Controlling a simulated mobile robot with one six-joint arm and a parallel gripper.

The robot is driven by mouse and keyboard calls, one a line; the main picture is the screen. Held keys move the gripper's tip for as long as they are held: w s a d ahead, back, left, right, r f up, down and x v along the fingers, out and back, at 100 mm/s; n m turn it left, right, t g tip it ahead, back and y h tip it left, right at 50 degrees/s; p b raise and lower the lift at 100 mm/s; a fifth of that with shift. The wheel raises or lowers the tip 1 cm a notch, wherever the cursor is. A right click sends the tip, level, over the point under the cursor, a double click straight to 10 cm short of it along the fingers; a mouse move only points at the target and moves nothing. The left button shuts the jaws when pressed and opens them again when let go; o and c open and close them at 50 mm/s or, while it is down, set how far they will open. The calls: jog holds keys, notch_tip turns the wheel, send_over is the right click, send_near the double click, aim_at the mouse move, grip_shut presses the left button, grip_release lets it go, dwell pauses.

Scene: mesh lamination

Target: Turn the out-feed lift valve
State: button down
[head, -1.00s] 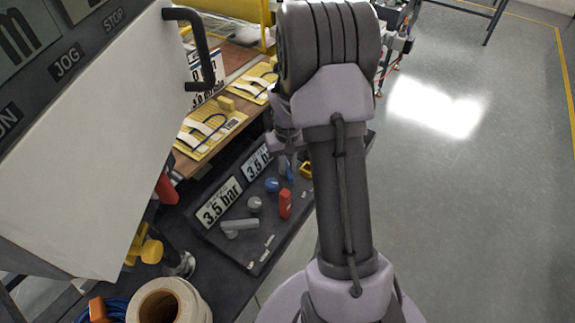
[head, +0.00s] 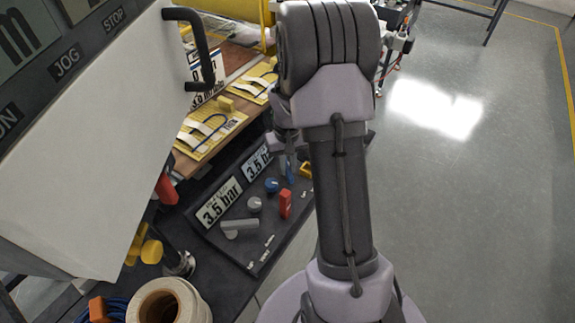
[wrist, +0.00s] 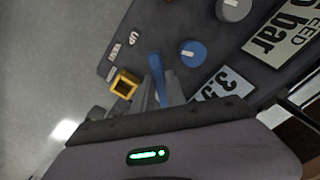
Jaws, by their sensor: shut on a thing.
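The blue valve lever (wrist: 156,72) stands on the dark control panel, beside the labels UP and VENT. I take it to be the out-feed lift valve. My gripper (wrist: 161,92) is shut on this lever, with one grey finger on each side. The lever's lower part is hidden between the fingers. In the head view a bit of the blue lever (head: 289,173) shows below my gripper (head: 289,152), which is mostly hidden behind my arm.
Near the lever are a blue knob (wrist: 193,53) and a yellow-framed part (wrist: 125,84). A red handle (head: 285,204), a grey lever (head: 240,228) and a grey knob (head: 254,204) are on the same panel. Pressure displays (head: 218,204) line its left side. Open floor (head: 480,200) lies right.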

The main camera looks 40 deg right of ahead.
dwell(0.5)
jog(key=n+p, duration=0.1)
jog(key=n, duration=0.1)
jog(key=d+n+p, duration=0.1)
jog(key=shift+s+d+r+n, duration=0.1)
jog(key=shift+n, duration=0.3)
jog(key=n, duration=0.1)
jog(key=d+n+p, duration=0.1)
jog(key=n, duration=0.1)
jog(key=n+p, duration=0.1)
jog(key=shift+d+n, duration=0.25)
jog(key=shift+n, duration=0.05)
jog(key=n+p, duration=0.1)
jog(key=d+n+p, duration=0.1)
jog(key=n, duration=0.1)
jog(key=shift+w+n, duration=0.3)
jog(key=shift+w, duration=0.1)
jog(key=shift+w+d+n+p, duration=0.25)
jog(key=shift+n+p, duration=0.15)
jog(key=shift+n, duration=0.55)
jog(key=shift+w+d+n+p, duration=0.15)
jog(key=shift+w+n+p, duration=0.15)
jog(key=shift+n, duration=0.65)
jog(key=c, duration=1.4)
grip_release()
jog(key=shift+o, duration=0.2)
